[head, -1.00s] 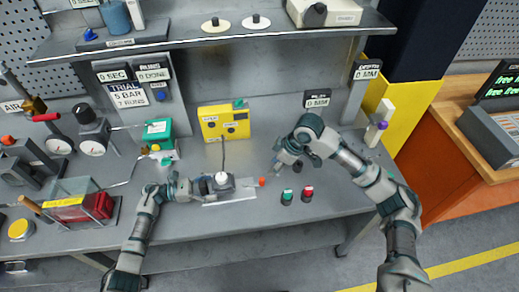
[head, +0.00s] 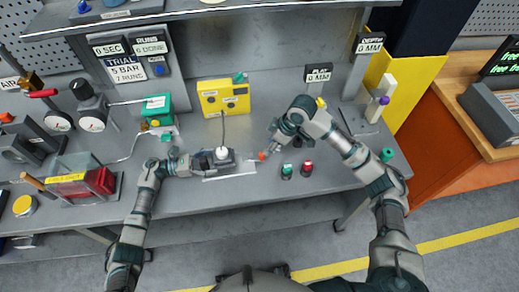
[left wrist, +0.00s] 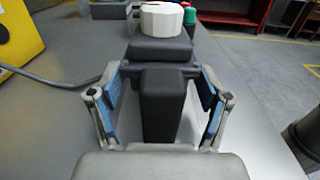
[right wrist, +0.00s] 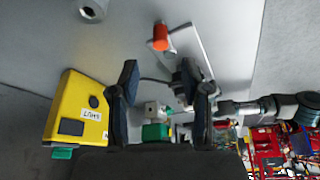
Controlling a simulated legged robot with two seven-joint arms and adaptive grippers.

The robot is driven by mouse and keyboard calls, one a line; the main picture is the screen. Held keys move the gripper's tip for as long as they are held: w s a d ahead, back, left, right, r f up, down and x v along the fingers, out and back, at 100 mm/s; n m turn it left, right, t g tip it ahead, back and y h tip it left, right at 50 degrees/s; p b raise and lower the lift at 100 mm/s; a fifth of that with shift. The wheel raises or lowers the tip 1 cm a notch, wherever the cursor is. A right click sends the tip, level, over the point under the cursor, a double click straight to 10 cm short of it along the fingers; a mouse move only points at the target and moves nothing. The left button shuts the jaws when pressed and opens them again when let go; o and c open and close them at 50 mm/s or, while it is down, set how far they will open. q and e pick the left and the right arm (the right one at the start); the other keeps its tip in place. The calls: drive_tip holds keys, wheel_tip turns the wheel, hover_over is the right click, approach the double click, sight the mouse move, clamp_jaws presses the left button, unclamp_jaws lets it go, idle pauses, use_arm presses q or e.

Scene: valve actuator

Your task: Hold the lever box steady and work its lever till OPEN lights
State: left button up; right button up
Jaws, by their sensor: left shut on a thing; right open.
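The lever box (head: 222,160) is dark grey with a white round knob on top and sits on a pale plate on the bench. My left gripper (left wrist: 160,95) is shut on its dark end block, blue pads on both sides. The lever's orange tip (head: 262,155) sticks out at the box's right end; it also shows in the right wrist view (right wrist: 160,37). My right gripper (right wrist: 158,85) is open, close to the orange tip, with nothing visibly held. The yellow indicator box (head: 224,97) stands behind, cabled to the lever box. I see no lamp clearly lit on it.
A green button (head: 287,171) and a red button (head: 307,168) stand just right of the lever. A green device (head: 157,112) and gauges stand at the left. A yellow panel (head: 388,85) is at the right.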

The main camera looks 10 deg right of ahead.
sight(261, 154)
drive_tip(key=x, duration=0.8)
drive_tip(key=shift+a+f, duration=0.1)
clamp_jaws()
